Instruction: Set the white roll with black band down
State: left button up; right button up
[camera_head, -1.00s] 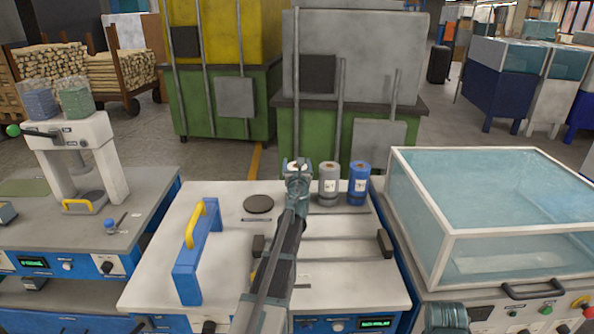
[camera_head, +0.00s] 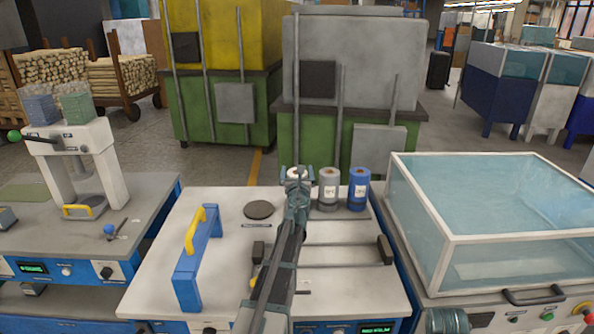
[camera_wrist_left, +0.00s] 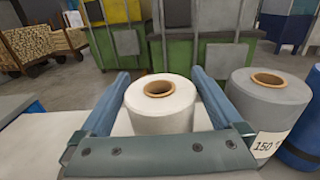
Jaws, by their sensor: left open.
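The white roll (camera_wrist_left: 160,105) stands upright between the two fingers of my left gripper (camera_wrist_left: 158,90) in the left wrist view, with its brown core ring facing up. Thin gaps show beside it, so the fingers are open around it. No black band shows; its lower part is hidden by the gripper. In the head view the white roll (camera_head: 296,173) shows only at its top, behind my left gripper (camera_head: 297,172), at the back of the white-topped bench (camera_head: 225,250). My right gripper is not clearly in view.
A grey roll (camera_head: 328,188) and a blue roll (camera_head: 358,190) stand just right of the white roll. A dark disc (camera_head: 259,210) lies to the left, and a blue block with a yellow handle (camera_head: 197,258) stands further left. A clear-covered box (camera_head: 490,215) is at the right.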

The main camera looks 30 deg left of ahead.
pick_arm(q)
jog(key=v, duration=1)
jog(key=shift+s+d, duration=0.15)
jog(key=shift+d, duration=0.05)
